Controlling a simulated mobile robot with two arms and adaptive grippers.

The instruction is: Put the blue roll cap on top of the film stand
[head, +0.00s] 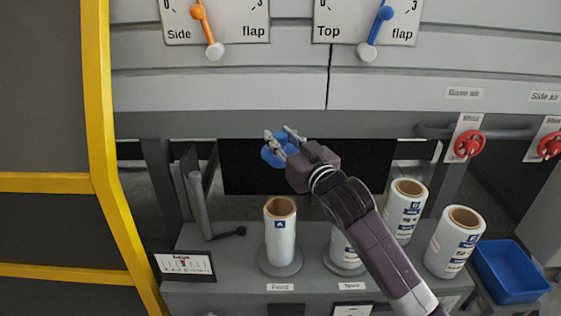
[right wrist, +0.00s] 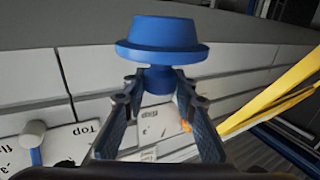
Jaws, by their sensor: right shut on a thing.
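The blue roll cap (right wrist: 160,40) is held between the fingers of my right gripper (right wrist: 158,92), which is shut on its narrower neck. In the head view the cap (head: 270,156) is partly hidden by the fingers of my right gripper (head: 278,141). It is in the air, above and behind the film roll (head: 280,235) in the picture. That white roll, marked A, stands upright on a round grey base at the "Feed" label, with its brown core open at the top. My left gripper is not in view.
A second roll (head: 343,250) at the "Spare" label is partly hidden by my right arm. Two more rolls (head: 407,205) (head: 455,240) stand to the right, beside a blue bin (head: 508,270). A yellow frame (head: 100,130) rises at left.

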